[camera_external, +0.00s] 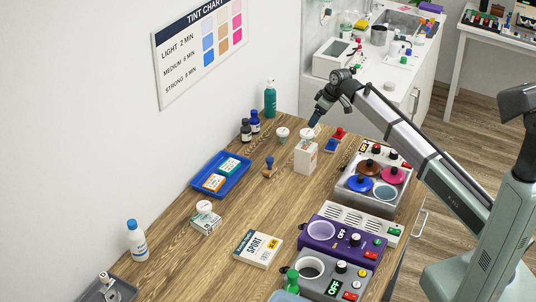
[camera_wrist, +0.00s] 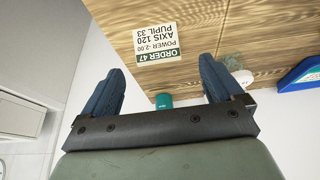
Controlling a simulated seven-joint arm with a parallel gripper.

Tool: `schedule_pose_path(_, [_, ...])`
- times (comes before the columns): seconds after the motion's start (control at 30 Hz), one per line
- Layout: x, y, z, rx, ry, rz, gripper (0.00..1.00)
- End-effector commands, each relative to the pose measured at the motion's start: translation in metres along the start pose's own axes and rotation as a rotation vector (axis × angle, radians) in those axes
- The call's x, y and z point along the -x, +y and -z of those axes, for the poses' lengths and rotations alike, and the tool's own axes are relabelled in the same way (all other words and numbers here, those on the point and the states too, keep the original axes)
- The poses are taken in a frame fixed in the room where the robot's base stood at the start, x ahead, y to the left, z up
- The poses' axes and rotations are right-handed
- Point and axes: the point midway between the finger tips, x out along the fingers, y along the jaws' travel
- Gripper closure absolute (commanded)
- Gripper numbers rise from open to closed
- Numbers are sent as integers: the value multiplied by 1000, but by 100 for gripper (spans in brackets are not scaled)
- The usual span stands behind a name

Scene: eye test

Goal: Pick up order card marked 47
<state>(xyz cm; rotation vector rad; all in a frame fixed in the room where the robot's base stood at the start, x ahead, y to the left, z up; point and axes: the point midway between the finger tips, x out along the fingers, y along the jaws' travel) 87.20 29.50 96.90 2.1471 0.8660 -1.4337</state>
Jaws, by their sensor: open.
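The order card (camera_wrist: 157,42) shows in the wrist view against the wood surface, white with a dark green band reading ORDER 47; its text is upside down in the picture. It lies ahead of my gripper (camera_wrist: 161,64), seen between and just beyond the two blue fingers. The fingers are wide apart with nothing between them. I cannot make out the card there.
A teal bottle (camera_external: 270,98) and small dark bottles (camera_external: 250,126) stand by the wall. A blue tray (camera_external: 233,184) holds two labelled boxes. Coloured knobs (camera_external: 371,166) and a purple device (camera_external: 335,238) line the right side. The table's middle has bare wood.

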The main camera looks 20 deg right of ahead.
Motion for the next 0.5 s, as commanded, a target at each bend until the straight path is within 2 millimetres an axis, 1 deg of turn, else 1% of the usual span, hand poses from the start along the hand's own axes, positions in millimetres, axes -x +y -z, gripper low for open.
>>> schedule_pose_path(0.27, [-12,0,0,0,-1,0,6])
schedule_pose_path(0.37, [-22,1,1,0,-2,1,6])
schedule_pose_path(0.5, [-41,2,3,0,-2,1,6])
